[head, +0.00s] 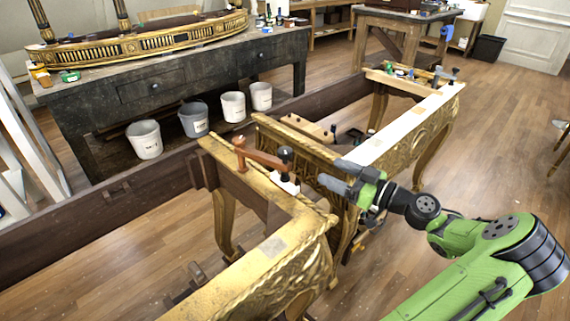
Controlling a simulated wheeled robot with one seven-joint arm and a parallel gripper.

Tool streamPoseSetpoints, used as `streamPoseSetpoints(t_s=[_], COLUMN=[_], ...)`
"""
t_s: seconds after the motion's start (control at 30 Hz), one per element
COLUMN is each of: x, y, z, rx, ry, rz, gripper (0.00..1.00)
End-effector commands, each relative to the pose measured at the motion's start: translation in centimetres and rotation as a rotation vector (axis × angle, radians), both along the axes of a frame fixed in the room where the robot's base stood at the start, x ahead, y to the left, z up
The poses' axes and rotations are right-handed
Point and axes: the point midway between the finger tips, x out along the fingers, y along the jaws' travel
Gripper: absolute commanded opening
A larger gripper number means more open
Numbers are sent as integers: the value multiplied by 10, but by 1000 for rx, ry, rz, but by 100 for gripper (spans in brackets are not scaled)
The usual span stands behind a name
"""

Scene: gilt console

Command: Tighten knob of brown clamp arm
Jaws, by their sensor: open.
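The brown clamp arm (262,156) lies across the top of the gilt console (265,262), near its inner corner. At its right end stands a black knob (286,154), upright, above a dark pad and a pale block. My gripper (327,173) is just right of the knob, pointing left toward it. Its two grey fingers are apart, one above the other in the picture, and nothing shows between them. The fingertips look close to the knob, but I cannot tell the gap in depth. They appear clear of it.
A second gilt console part (415,130) with small tools stands behind my gripper. A dark workbench (170,75) carries a gilt frame, with several buckets (145,139) beneath. The wooden floor (500,150) at the right is open.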

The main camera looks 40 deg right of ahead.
Motion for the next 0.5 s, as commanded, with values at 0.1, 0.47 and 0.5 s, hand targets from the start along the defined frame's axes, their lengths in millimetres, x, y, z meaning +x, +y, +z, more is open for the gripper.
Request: streamPoseSetpoints(t_s=[0.1,0.47,0.5], x=[17,106,115], y=[5,23,25], z=[2,1,1], rx=[-2,1,0], ry=[1,5,4], rz=[7,10,9], gripper=[69,69,69])
